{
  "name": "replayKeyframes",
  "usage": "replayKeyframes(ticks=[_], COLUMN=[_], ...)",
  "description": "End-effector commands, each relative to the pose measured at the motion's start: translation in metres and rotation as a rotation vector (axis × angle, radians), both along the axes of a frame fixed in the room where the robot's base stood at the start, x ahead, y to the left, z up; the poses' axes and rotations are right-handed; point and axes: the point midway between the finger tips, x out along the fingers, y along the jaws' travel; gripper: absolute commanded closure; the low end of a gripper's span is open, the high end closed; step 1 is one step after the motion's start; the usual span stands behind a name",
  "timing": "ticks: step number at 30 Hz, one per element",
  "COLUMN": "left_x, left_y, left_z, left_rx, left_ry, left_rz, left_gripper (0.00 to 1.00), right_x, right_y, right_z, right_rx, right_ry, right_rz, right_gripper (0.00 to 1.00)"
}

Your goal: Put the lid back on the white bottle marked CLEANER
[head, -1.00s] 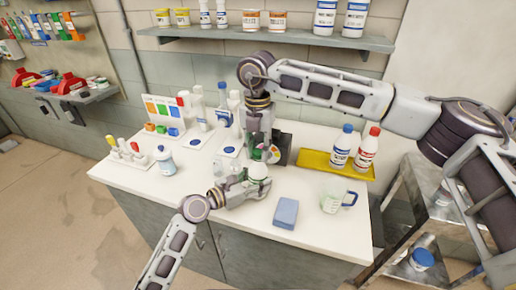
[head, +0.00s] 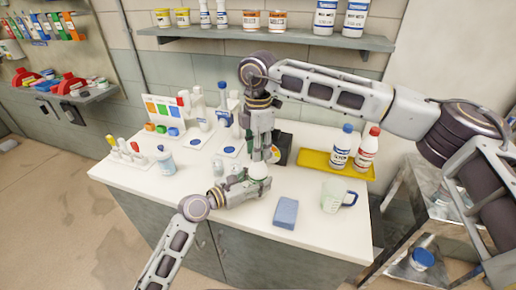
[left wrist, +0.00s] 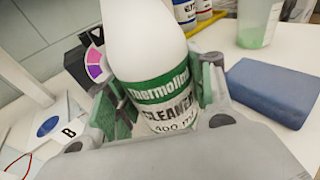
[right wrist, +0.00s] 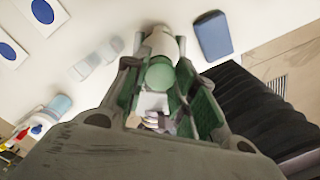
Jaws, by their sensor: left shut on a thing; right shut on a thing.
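The white bottle marked CLEANER (left wrist: 150,55), with a green band, stands between the fingers of my left gripper (left wrist: 155,95), which is shut on it. Its top is cut off in the left wrist view. It also shows small in the head view (head: 259,171). My left gripper (head: 259,186) holds it above the table's front part. My right gripper (right wrist: 160,88) points down from above and is shut on the round green lid (right wrist: 160,75). The bottle's white body shows just beyond the lid in the right wrist view. I cannot tell whether lid and bottle neck touch.
A blue sponge (head: 286,212) and a measuring jug (head: 336,196) stand to the right on the white table. A yellow tray (head: 318,165) holds a blue-capped and a red-capped bottle. A blue-capped bottle (head: 166,162) and a small rack (head: 124,150) stand at left.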

Motion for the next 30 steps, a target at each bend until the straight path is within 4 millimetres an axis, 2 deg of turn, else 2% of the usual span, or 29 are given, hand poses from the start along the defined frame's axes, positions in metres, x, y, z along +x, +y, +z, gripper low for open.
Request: replayKeyframes(ticks=[21, 30], left_x=[-0.0007, -0.0007], left_y=[-0.0006, -0.0006], left_z=[-0.0011, -0.0012], left_rx=[0.001, 0.001], left_ry=[0.001, 0.001], left_rz=[-0.002, -0.002], left_gripper=[1.00, 1.00], right_x=[0.0009, 0.0010], right_y=[-0.0003, -0.0005], right_z=[0.0004, 0.0003], right_rx=[0.002, 0.001], right_ry=[-0.002, -0.003], right_rz=[-0.591, -0.707], right_gripper=[0.80, 0.80])
